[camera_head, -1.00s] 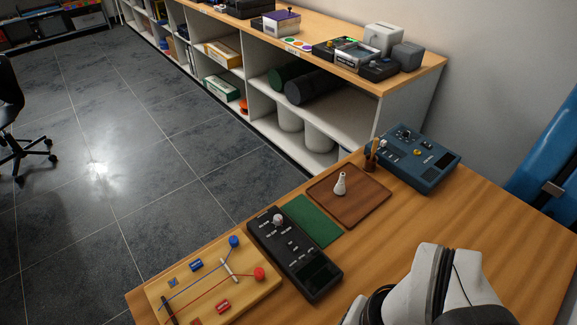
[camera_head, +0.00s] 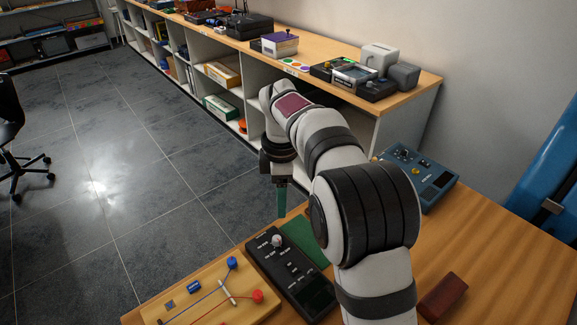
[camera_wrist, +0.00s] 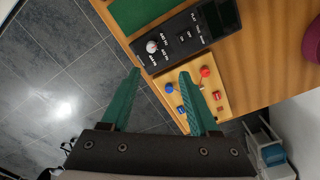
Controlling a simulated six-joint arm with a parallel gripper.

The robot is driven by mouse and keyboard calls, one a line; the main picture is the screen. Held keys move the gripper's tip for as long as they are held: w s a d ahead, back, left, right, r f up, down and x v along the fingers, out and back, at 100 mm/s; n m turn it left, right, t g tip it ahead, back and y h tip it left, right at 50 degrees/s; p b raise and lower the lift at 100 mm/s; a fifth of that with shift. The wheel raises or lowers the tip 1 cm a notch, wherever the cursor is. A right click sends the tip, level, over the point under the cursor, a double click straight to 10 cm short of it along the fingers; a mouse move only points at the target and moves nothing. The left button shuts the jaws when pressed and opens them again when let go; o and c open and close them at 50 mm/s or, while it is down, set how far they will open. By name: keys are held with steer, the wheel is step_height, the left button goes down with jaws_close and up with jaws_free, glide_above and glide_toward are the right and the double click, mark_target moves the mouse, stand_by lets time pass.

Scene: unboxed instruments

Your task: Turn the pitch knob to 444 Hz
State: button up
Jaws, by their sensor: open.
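The black tuner-like device (camera_head: 290,272) lies on the wooden table, with a dark display at its near end. Its white round knob (camera_head: 277,240) stands near the far end; it also shows in the wrist view (camera_wrist: 152,46), ringed by small labels. I cannot surely read the knob's setting. My gripper (camera_head: 281,212) points down above and beyond the device's far end, apart from the knob. In the wrist view its two green fingers (camera_wrist: 160,72) are spread and empty, with the knob ahead of the gap and slightly left.
A wooden board (camera_head: 185,308) with blue and red knobs lies left of the device. A green mat (camera_head: 314,250) lies to its right, partly behind my arm. A blue instrument (camera_head: 436,185) sits at the back right. A red-brown block (camera_head: 443,297) lies at front right.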

mark_target(277, 238)
steer(key=shift+n, duration=0.9)
steer(key=f, duration=0.5)
steer(key=w+a+f, duration=0.1)
steer(key=f, duration=0.5)
steer(key=w+f, duration=0.1)
steer(key=f, duration=0.5)
steer(key=shift+w+a, duration=0.1)
steer(key=shift+a, duration=0.25)
jaws_close()
